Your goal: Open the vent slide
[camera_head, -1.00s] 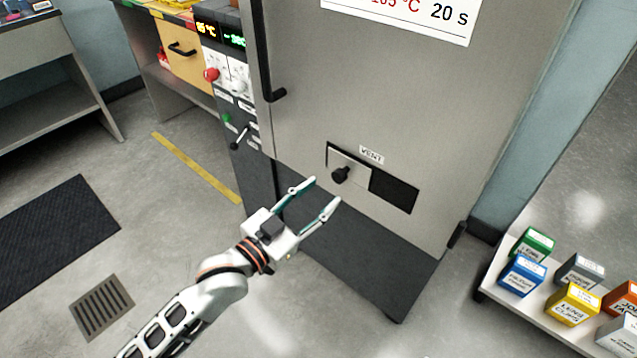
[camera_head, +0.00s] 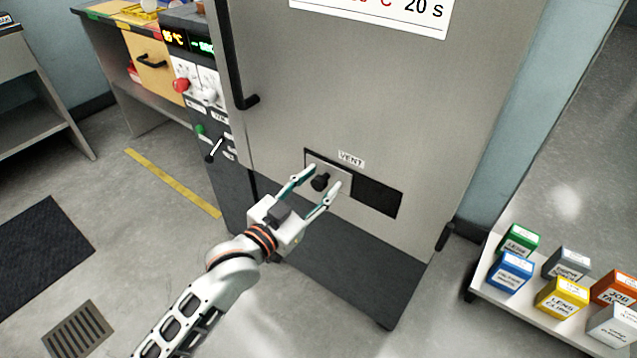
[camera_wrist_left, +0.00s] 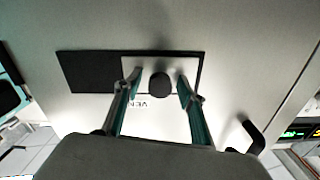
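The vent slide (camera_head: 343,188) is a light metal plate with a black round knob (camera_head: 320,182), set in a dark slot (camera_head: 377,196) low on the grey oven door, under a VENT label (camera_head: 351,159). The plate covers the left part of the slot; the right part is open and dark. My left gripper (camera_head: 322,178) is open, with one finger on each side of the knob. In the left wrist view the knob (camera_wrist_left: 160,85) stands between the two fingertips (camera_wrist_left: 159,77), with gaps on both sides. My right gripper is not in view.
A black door handle (camera_head: 246,101) and a control panel with a red knob (camera_head: 181,86) are left of the slot. A low shelf with several small boxes (camera_head: 562,297) stands at the right. The floor at the left holds a drain grate (camera_head: 78,330).

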